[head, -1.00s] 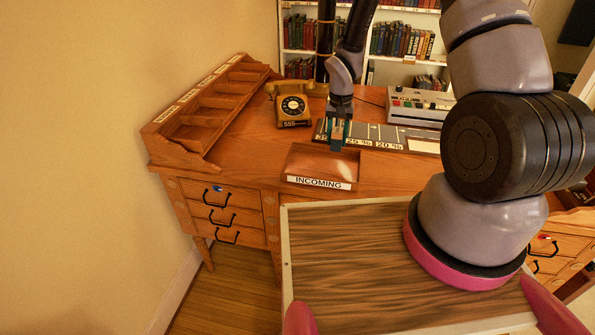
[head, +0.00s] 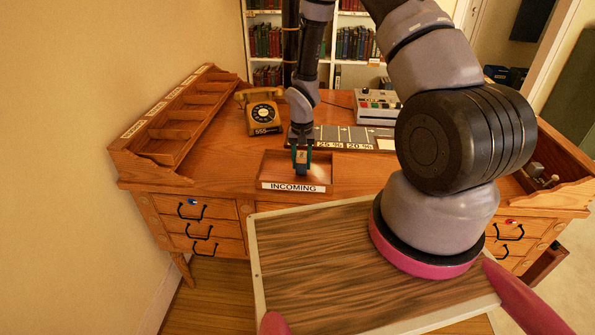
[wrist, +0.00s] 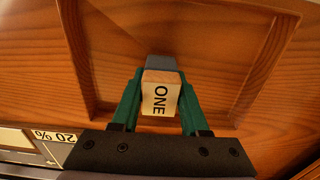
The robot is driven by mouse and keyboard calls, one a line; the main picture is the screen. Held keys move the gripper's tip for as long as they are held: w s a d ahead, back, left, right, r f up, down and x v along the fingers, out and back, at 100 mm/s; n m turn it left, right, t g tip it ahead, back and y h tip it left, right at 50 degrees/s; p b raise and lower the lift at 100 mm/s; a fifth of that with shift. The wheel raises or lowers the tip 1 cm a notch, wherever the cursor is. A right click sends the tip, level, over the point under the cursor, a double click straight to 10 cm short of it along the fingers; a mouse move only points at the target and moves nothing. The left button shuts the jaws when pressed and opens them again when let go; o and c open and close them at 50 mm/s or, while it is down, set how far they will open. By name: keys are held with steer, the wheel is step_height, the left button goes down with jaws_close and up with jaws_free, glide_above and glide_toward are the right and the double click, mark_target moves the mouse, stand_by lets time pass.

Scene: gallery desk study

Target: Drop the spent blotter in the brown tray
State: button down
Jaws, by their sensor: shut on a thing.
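The brown tray (head: 275,172) is a shallow wooden tray with an INCOMING label on its front, near the desk's front edge. My gripper (head: 302,168) points down over the tray, with its green fingers closed on a small wooden block (wrist: 160,98). This block, which I take for the blotter, has a pale face reading ONE and a grey-blue far end. In the wrist view the tray floor (wrist: 110,60) lies beyond it, with tray walls on both sides. I cannot tell whether the block touches the tray floor.
A yellow telephone (head: 262,113) stands behind and left of the tray. A row of percentage-labelled cards (head: 340,137) lies just behind it. A sloping pigeonhole rack (head: 165,135) lines the desk's left side. A grey machine with buttons (head: 376,108) sits at the back right.

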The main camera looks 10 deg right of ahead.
steer(key=shift+c, duration=1.7)
jaws_free()
steer(key=shift+r, duration=0.15)
step_height(320, 180, up, 10)
steer(key=shift+r, duration=0.25)
